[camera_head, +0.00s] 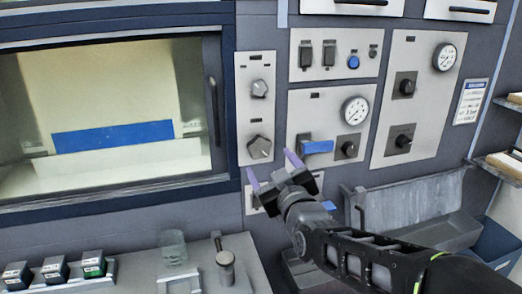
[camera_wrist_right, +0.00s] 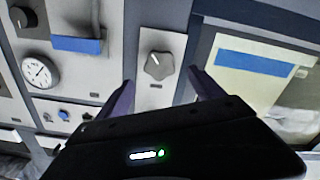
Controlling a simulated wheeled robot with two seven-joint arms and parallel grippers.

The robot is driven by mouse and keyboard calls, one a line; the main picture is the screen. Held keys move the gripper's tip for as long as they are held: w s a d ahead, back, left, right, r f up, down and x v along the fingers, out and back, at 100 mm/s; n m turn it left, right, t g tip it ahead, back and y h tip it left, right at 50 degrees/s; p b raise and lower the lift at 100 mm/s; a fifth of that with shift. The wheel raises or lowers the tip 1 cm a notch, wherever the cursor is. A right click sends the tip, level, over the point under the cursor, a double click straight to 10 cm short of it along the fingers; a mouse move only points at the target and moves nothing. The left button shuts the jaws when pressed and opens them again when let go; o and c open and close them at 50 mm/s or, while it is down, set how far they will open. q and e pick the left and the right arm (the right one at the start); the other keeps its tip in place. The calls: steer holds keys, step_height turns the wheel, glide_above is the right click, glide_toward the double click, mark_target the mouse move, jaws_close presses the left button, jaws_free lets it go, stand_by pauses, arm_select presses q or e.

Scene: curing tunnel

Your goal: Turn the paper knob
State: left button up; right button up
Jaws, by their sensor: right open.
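A grey lobed knob (camera_head: 259,147) sits low on the narrow light panel right of the window. It shows between my fingers in the right wrist view (camera_wrist_right: 159,65). A smaller round knob (camera_head: 259,88) is above it on the same panel. The labels are too small to read, so I cannot tell which is the paper knob. My right gripper (camera_head: 270,167) is open, with its two purple fingers pointing at the panel just below the lobed knob. The fingers appear apart from the knob, with nothing between them. My left gripper is not in view.
A blue-handled lever (camera_head: 317,147) and a black knob (camera_head: 349,149) are close to the right of the lobed knob. A window with a dark handle (camera_head: 213,110) is left. A glass (camera_head: 173,247) and a metal post (camera_head: 225,268) stand on the ledge below.

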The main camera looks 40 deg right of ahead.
mark_target(260, 149)
steer(key=p+x, duration=0.2)
steer(key=x, duration=0.4)
steer(key=shift+r, duration=0.1)
steer(key=shift+x, duration=0.8)
steer(key=shift+c, duration=0.2)
steer(key=c, duration=1.4)
